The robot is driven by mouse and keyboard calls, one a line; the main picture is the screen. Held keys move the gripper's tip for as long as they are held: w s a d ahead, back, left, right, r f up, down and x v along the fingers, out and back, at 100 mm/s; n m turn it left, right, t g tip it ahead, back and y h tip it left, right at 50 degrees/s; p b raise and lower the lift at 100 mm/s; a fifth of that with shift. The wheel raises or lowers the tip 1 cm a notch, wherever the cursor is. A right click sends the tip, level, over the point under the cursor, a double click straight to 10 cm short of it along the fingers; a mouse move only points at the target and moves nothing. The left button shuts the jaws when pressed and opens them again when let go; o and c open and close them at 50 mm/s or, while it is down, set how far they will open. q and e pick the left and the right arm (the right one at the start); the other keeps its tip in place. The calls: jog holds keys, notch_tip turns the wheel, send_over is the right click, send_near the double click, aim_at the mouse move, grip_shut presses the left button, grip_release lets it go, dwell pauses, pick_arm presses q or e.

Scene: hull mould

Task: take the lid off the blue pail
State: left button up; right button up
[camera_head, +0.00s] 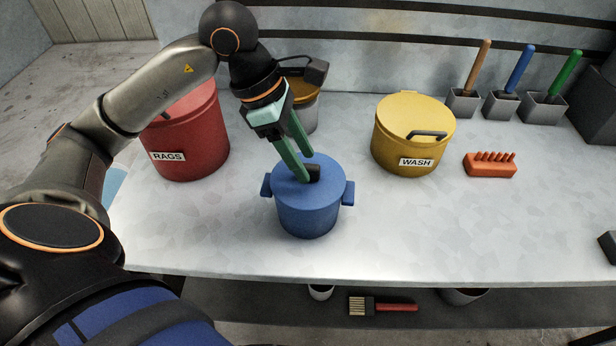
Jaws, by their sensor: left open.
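The blue pail (306,216) stands upright on the pale worktop, with a side handle at its left and right. Its blue lid (290,190) sits on top and has a small dark knob (314,172) near the middle. My left gripper (308,167) reaches down from the upper left, its green fingers at the knob. The fingers are apart, one beside the knob on the near side and one behind it. I cannot tell whether they touch the knob. My right gripper is not in view.
A red RAGS pail (190,135) stands left behind my left arm. A yellow WASH pail (405,140) stands to the right. A grey pail (303,110) is partly hidden behind the gripper. An orange pegged block (490,167) and several handled tools in cups are farther right. The worktop's front right is mostly clear.

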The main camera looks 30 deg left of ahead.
pick_arm(q)
jog(key=shift+w+d+f, duration=0.1)
jog(key=shift+d+f, duration=0.15)
jog(key=shift+f, duration=0.35)
grip_shut()
